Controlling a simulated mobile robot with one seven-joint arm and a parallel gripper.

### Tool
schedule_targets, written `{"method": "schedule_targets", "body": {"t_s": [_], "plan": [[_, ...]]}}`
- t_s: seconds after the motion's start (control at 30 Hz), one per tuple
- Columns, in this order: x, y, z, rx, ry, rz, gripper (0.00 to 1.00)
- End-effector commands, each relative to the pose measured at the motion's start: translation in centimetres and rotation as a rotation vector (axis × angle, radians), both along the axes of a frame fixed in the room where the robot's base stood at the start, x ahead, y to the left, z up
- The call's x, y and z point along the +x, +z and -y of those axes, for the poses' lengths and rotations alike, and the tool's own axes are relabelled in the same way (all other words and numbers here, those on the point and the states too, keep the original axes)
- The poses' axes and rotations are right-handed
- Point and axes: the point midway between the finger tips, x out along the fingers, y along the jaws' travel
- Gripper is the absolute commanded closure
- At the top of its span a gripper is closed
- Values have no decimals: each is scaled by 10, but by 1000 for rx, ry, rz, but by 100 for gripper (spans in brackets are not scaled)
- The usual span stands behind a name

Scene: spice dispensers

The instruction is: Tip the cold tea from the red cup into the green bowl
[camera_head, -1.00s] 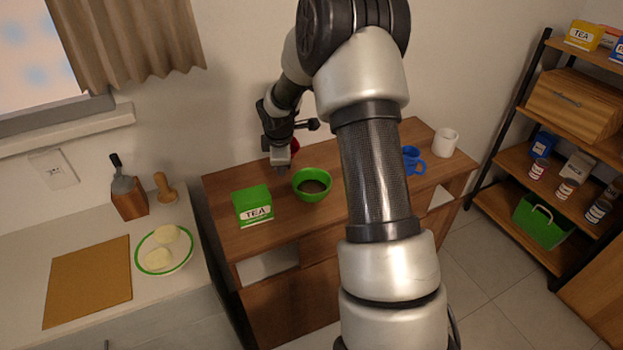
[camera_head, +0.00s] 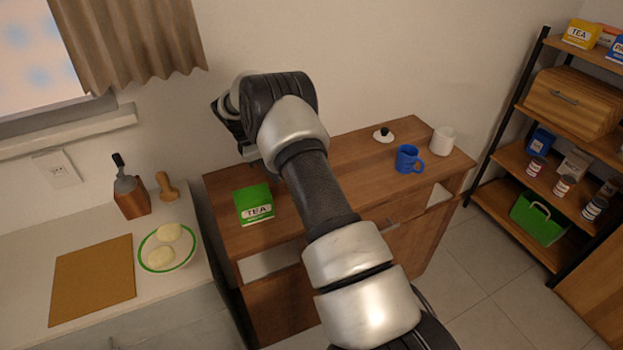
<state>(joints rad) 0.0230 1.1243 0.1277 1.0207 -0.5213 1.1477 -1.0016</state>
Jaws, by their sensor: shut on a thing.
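My gripper (camera_head: 251,157) shows only in part at the left of my bent arm, above the back of the wooden cabinet. It is shut, but my arm hides most of its fingers. The red cup is hidden now; a second ago a bit of red showed right beside the gripper. The green bowl is also hidden behind my arm; earlier it stood on the cabinet top, right of the green tea box (camera_head: 254,205), with something dark inside. I cannot see how the cup is tilted or where the tea is.
A blue mug (camera_head: 406,160), a white cup (camera_head: 442,141) and a white lid with a dark knob (camera_head: 383,135) stand at the right. The cabinet's middle right is clear.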

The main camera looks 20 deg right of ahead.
Motion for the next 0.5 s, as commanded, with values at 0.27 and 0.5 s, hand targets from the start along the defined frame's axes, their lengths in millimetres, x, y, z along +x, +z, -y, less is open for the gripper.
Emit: {"method": "schedule_targets", "body": {"t_s": [0.27,0.5], "plan": [[2,5,0,-19,-6,-31,100],[2,32,0,-20,-7,-31,100]]}}
